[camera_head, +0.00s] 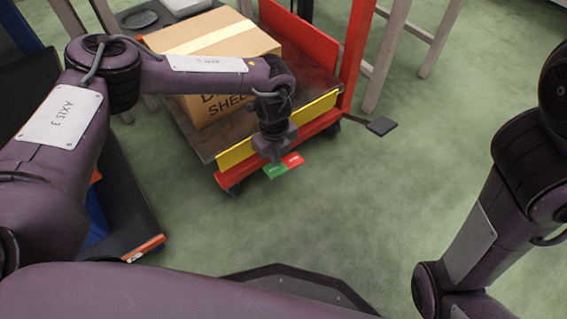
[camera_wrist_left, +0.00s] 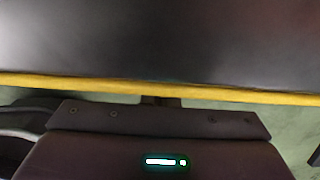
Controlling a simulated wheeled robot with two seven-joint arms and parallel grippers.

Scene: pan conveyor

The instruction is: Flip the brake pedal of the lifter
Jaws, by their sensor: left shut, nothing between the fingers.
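The lifter is a red cart with a dark platform (camera_head: 220,142) and a yellow front edge (camera_head: 240,157). Its brake pedal has a green half (camera_head: 275,172) on the left and a red half (camera_head: 293,160) on the right, low at the front. My left gripper (camera_head: 276,158) points down just above the pedal and hides part of it. It is shut and empty; I cannot tell whether it touches the pedal. In the left wrist view, the platform (camera_wrist_left: 160,45) and yellow edge (camera_wrist_left: 60,84) fill the top, and the pedal is hidden. My right gripper is out of view.
A cardboard box (camera_head: 225,40) with tape sits on the platform. A black flat plate (camera_head: 381,125) is on the floor right of the lifter. A dark low cart with an orange end (camera_head: 145,248) stands at the left.

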